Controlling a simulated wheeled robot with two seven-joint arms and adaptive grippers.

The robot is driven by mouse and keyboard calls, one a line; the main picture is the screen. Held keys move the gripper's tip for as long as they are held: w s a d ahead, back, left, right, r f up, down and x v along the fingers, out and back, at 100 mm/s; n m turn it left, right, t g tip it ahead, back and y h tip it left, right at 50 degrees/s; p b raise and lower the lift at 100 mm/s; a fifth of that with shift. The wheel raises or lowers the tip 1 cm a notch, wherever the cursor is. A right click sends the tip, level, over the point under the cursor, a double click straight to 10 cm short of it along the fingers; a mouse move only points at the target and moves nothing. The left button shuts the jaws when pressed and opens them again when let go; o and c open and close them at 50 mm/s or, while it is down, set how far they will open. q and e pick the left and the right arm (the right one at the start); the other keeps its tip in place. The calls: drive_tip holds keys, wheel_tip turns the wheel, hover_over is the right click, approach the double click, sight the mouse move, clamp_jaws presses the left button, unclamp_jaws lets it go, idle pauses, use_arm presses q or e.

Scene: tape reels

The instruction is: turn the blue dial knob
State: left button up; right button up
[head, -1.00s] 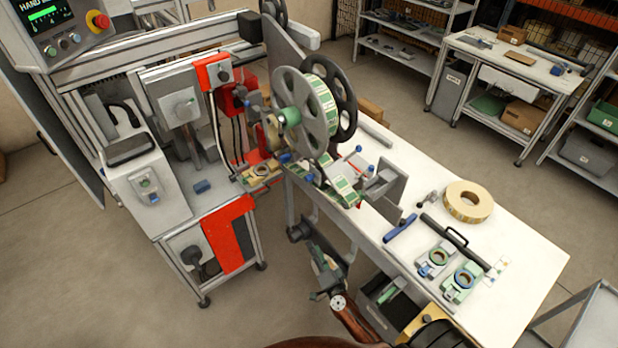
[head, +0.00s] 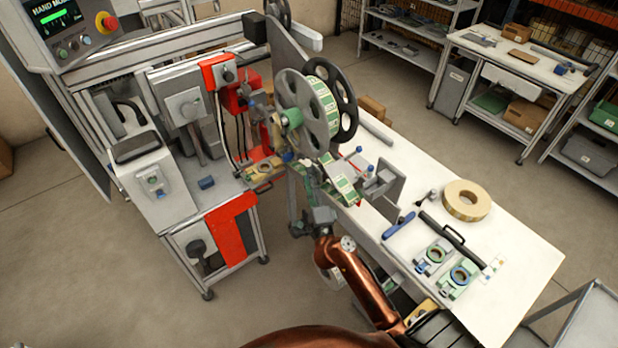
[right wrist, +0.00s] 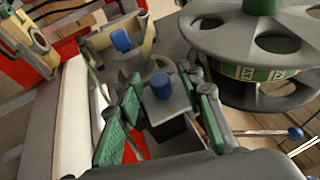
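In the right wrist view, a blue knob (right wrist: 161,85) stands on a small grey block between the fingers of my right gripper (right wrist: 164,104). A second blue knob (right wrist: 122,40) stands on a grey mount farther away. I cannot tell for sure which is the dial. The green-padded fingers are apart, one on each side of the nearer knob's block; I see no clear contact. In the head view, my right gripper (head: 302,210) is at the bench's left end, below the reels, partly hidden by its arm. A small blue knob (head: 287,157) shows above it. My left gripper is out of view.
The grey reel (head: 303,112) stands close above the gripper and fills the upper right of the wrist view. A blue-tipped rod (right wrist: 295,133) sticks out at right. The white bench (head: 500,240) carries a tape roll (head: 467,200) and two green fixtures.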

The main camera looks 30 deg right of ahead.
drive_tip(key=shift+w+d+r, duration=0.1)
drive_tip(key=shift+w, duration=0.2)
drive_tip(key=shift+c, duration=0.5)
clamp_jaws()
